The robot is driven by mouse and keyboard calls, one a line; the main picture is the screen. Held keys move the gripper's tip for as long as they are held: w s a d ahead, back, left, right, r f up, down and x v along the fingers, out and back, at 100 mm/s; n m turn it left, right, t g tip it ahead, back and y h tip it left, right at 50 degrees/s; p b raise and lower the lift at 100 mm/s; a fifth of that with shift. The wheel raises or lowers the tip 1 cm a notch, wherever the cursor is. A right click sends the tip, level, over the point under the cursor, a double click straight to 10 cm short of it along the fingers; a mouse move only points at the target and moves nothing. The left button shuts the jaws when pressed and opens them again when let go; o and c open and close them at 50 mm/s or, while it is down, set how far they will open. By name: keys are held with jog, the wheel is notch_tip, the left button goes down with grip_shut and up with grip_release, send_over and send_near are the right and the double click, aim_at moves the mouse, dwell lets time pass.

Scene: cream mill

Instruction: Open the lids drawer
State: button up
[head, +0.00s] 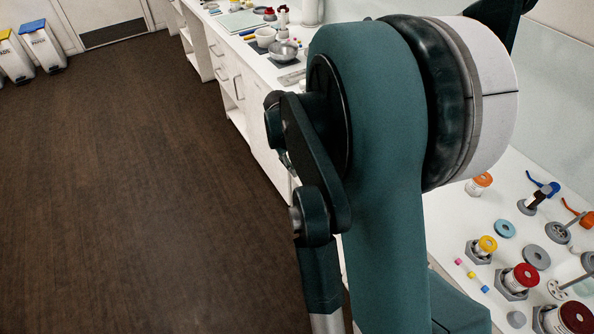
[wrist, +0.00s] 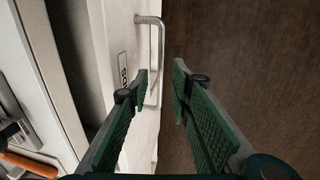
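In the wrist view, a white drawer front (wrist: 118,30) carries a small label (wrist: 123,70) with dark letters, partly covered by a finger; the visible letters fit "LIDS". A silver bar handle (wrist: 156,40) stands out from this front. My gripper (wrist: 160,82) is open, its two green padded fingers apart. The handle's bar lies in the gap between the fingertips, closer to the left finger. I cannot tell whether that finger touches it. In the head view my arm hides this drawer and my gripper.
White cabinets (head: 232,82) with handles run along the counter in the head view. Jars (head: 523,277), lids and tools stand on the right counter. An orange-handled tool (wrist: 28,164) shows beside the drawer. The brown floor (head: 130,190) is clear; bins (head: 42,45) stand far left.

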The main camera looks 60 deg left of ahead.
aim_at(298, 173)
jog(key=shift+w+f, duration=0.2)
jog(key=shift+f, duration=0.65)
jog(key=shift+w+f, duration=0.15)
jog(key=shift+f, duration=0.7)
grip_shut()
